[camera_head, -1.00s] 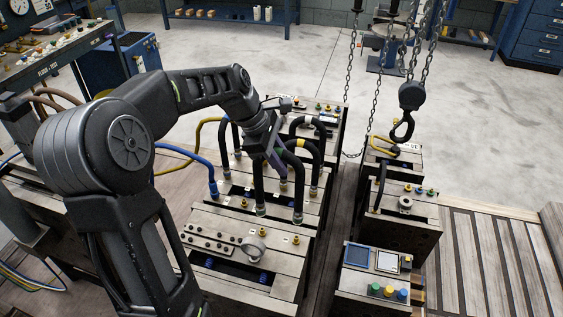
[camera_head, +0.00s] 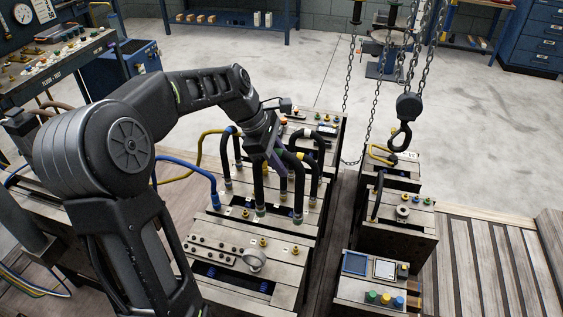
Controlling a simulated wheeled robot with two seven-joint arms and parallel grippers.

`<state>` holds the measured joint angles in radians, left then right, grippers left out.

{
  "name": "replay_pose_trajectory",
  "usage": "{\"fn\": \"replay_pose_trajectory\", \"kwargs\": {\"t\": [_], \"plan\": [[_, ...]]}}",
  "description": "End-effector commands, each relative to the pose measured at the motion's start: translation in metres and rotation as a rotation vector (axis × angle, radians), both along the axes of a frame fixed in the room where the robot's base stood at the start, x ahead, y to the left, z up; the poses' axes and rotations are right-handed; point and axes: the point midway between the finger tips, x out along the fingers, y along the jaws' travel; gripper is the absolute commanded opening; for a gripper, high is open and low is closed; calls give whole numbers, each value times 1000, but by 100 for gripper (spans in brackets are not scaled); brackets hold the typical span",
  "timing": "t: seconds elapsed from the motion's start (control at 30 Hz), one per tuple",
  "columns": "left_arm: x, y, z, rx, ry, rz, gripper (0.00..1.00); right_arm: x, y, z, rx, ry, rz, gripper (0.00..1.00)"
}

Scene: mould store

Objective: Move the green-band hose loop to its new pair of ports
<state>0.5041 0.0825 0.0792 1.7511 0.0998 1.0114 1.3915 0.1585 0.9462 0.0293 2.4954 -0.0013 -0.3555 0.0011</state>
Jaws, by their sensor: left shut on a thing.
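A black hose loop (camera_head: 298,190) hangs as an upside-down U with its two ends pointing down over the near edge of the middle mould block (camera_head: 235,210). Several brass ports (camera_head: 264,242) stand on the mould tops. My right gripper is not in view.
Other black loops (camera_head: 237,160), a blue hose (camera_head: 205,183) and a yellow hose (camera_head: 199,150) crowd the blocks. A hook on chains (camera_head: 402,135) hangs at the right. A near block carries a small panel (camera_head: 355,263) and coloured buttons (camera_head: 385,298).

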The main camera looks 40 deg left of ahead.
Motion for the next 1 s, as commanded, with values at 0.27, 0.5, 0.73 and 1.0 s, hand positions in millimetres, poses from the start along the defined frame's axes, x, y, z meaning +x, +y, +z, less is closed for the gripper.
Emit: {"fn": "replay_pose_trajectory", "kwargs": {"t": [0.27, 0.5, 0.73, 1.0], "plan": [[1, 0, 30, 0, -2, 0, 0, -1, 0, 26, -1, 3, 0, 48], [1, 0, 50, 1, -2, 0, 0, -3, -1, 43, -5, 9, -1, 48], [1, 0, 70, 1, -2, 0, 0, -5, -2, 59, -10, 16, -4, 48], [1, 0, 94, 1, -3, 0, 0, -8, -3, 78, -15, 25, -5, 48]]}}
